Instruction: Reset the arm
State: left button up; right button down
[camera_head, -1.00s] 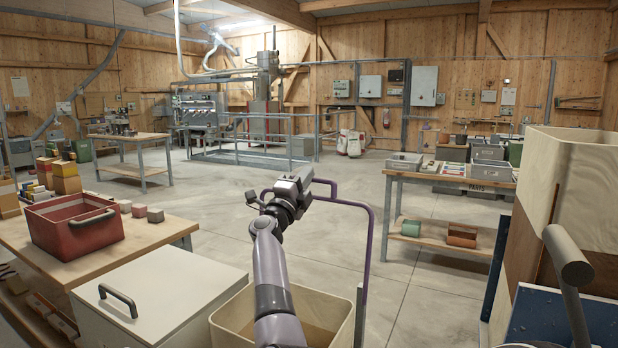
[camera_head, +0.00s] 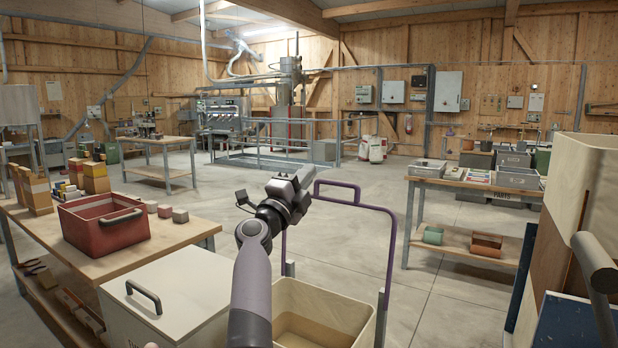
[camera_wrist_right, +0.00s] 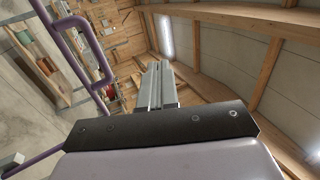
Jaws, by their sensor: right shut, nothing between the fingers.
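My right arm rises from the bottom of the head view, and its gripper (camera_head: 300,183) is held up in the air above an open cream bin. The gripper is shut and empty. In the right wrist view the two grey fingers (camera_wrist_right: 158,82) lie together with nothing between them, pointing toward the wooden wall and ceiling. A purple rail (camera_head: 352,190) stands just to the right of the gripper and shows at the left of the wrist view. My left gripper is not in view.
A red crate (camera_head: 104,226) sits on the left wooden table (camera_head: 185,236). A white lidded box (camera_head: 185,290) and the open cream bin (camera_head: 345,310) stand in front. A parts table (camera_head: 470,187) is at right, near tall wooden boxes (camera_head: 585,185). The middle floor is open.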

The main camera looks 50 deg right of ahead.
dwell(0.5)
jog(key=w+a+f+n+t+y, duration=0.2)
jog(key=a+f+n+t+y, duration=0.75)
jog(key=f+n, duration=0.4)
jog(key=w+a+f+n+t+y, duration=0.3)
jog(key=a+f+n+t+y, duration=0.65)
jog(key=n, duration=0.65)
jog(key=s+a+f+n+g+y, duration=0.25)
jog(key=s+a+f, duration=0.3)
jog(key=f, duration=0.35)
jog(key=s+a+f+n+g+y, duration=0.25)
jog(key=s+a+f, duration=0.25)
jog(key=a+f, duration=0.25)
jog(key=s+a+f+n+g, duration=0.1)
jog(key=s+a+f+g, duration=0.1)
jog(key=s+f, duration=0.3)
jog(key=s+a+f+n+g+y+p, duration=0.1)
jog(key=s+a+f+n+g, duration=0.1)
jog(key=s, duration=0.6)
notch_tip(320, 180, down, 3)
jog(key=shift+s+a+f+g, duration=0.1)
jog(key=shift+s+a+g, duration=0.25)
jog(key=shift+a+g, duration=0.7)
jog(key=shift+a+t, duration=0.2)
jog(key=shift+t, duration=0.05)
